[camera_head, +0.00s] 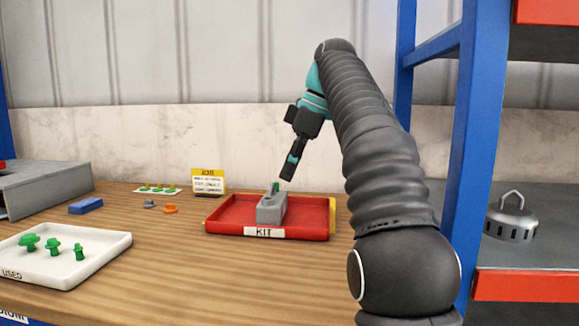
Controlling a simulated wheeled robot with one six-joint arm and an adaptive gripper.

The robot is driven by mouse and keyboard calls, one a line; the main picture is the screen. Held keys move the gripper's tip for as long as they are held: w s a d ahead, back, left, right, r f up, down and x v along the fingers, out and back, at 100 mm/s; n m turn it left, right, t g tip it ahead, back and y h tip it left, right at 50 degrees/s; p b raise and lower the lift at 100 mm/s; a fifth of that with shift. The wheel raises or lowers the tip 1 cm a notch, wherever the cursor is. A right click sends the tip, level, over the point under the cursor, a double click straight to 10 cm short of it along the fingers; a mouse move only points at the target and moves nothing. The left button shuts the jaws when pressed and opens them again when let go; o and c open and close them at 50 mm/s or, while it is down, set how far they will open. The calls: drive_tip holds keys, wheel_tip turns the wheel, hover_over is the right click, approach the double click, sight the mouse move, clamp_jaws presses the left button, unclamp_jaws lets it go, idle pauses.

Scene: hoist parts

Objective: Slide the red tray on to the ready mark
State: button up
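The red tray (222,219) lies flat on the wooden table, with a white "KIT" label on its front wall. A grey block (270,208) stands inside it, with a small green part (275,187) at its top. A yellow strip (332,215) shows along the tray's right end; I cannot tell whether it is on the tray or on the table. My gripper (287,178) points down just above the green part, seen edge-on, so its opening is unclear. I cannot make out a ready mark. My arm hides the table to the tray's right.
A white "USED" tray (100,255) with green parts lies front left. A blue block (85,206), a grey piece (149,204) and an orange piece (170,208) lie behind it. A yellow-topped sign (208,182) stands behind the red tray. A blue rack post (472,150) rises at right.

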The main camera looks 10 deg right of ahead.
sight(266, 223)
drive_tip(key=x, duration=1.3)
drive_tip(key=shift+a+f, duration=0.1)
drive_tip(key=shift+f, duration=0.25)
clamp_jaws()
drive_tip(key=shift+w, duration=0.1)
